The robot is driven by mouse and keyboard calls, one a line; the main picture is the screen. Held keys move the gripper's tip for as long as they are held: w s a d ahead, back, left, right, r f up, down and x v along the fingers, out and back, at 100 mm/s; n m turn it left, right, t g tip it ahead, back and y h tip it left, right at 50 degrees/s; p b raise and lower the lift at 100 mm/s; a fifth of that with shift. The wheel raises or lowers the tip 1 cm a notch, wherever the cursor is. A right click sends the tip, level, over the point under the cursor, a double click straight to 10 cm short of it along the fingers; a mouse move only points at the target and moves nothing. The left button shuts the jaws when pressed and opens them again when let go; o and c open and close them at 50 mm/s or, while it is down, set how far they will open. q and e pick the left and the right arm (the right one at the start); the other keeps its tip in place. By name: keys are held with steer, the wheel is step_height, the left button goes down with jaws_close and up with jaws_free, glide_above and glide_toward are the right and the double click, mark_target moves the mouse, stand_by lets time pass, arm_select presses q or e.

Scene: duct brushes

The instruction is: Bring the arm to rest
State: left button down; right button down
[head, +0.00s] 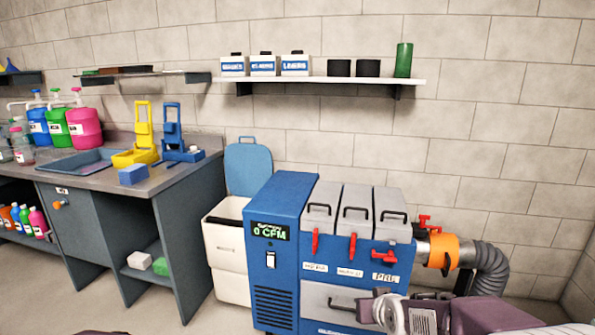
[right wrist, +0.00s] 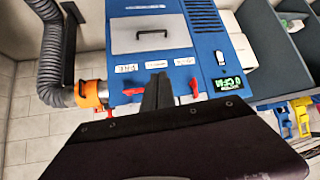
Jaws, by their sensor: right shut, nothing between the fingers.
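My right gripper (right wrist: 157,92) shows in the right wrist view as dark fingers, shut and empty. It overlaps the blue duct machine (right wrist: 190,60) in that picture, but I cannot tell any contact. In the head view part of my right arm (head: 480,315) comes in at the lower right, in front of the blue machine (head: 272,235). The machine has grey lidded boxes on top, red latches and a display reading 0 CFM. My left gripper is not in view.
A grey flexible hose (head: 490,268) with an orange collar (head: 444,250) joins the machine's right side. A white bin (head: 226,240) with a raised blue lid stands to its left. A workbench (head: 85,190) holds bottles and yellow and blue stands. A wall shelf (head: 330,80) is above.

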steer(key=s+f+g, duration=0.4)
steer(key=s+f, duration=0.1)
steer(key=s, duration=0.6)
steer(key=s+f+g, duration=0.4)
steer(key=s+f, duration=0.2)
steer(key=s, duration=0.5)
step_height(320, 180, up, 25)
steer(key=p, duration=2.4)
steer(key=shift+w+p, duration=0.3)
steer(key=shift+w, duration=0.1)
steer(key=shift+a+f, duration=0.1)
